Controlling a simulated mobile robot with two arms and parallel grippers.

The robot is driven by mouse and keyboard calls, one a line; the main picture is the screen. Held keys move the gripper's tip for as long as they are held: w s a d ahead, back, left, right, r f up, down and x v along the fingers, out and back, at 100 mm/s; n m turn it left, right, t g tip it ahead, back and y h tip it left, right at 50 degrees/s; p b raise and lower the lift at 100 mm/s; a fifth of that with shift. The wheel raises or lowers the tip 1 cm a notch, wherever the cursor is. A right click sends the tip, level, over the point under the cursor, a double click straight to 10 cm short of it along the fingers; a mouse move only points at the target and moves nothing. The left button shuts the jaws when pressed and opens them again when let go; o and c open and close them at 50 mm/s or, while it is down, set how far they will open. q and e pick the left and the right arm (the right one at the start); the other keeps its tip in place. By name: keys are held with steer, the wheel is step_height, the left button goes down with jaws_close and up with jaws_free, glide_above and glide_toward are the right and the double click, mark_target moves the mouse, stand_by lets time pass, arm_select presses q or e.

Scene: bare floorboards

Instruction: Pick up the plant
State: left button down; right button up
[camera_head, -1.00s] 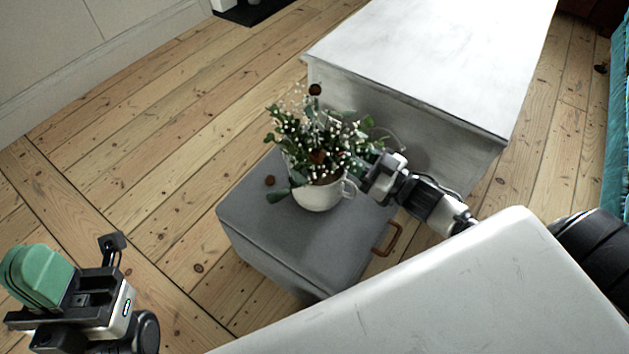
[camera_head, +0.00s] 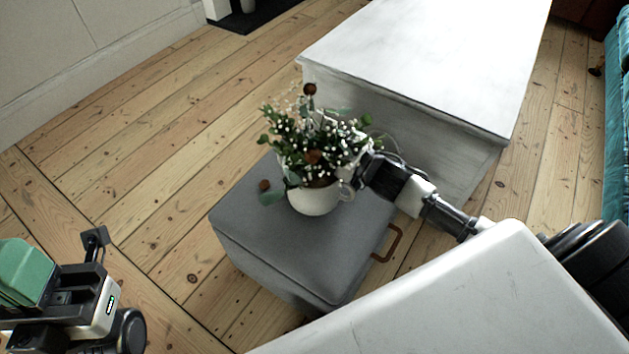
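The plant (camera_head: 305,150) is a bunch of green leaves, small white flowers and brown balls in a white cup-like pot (camera_head: 314,199) with a handle on its right. The pot is upright on, or just over, a grey padded stool (camera_head: 270,237). My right gripper (camera_head: 357,168) reaches in from the right at the pot's handle and the foliage. Its fingertips are hidden by leaves, so I cannot tell whether they are shut. My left gripper (camera_head: 25,275) is at the lower left, away from the plant, with green pads; its fingertips are partly cut off.
A white-topped block or table (camera_head: 430,60) stands behind the stool. The stool has a brown handle (camera_head: 388,243) on its right side. A teal sofa (camera_head: 618,130) is at the right edge. Bare floorboards (camera_head: 130,150) are clear on the left.

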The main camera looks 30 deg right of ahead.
jaws_close()
stand_by(1.1)
steer(key=shift+r, duration=0.2)
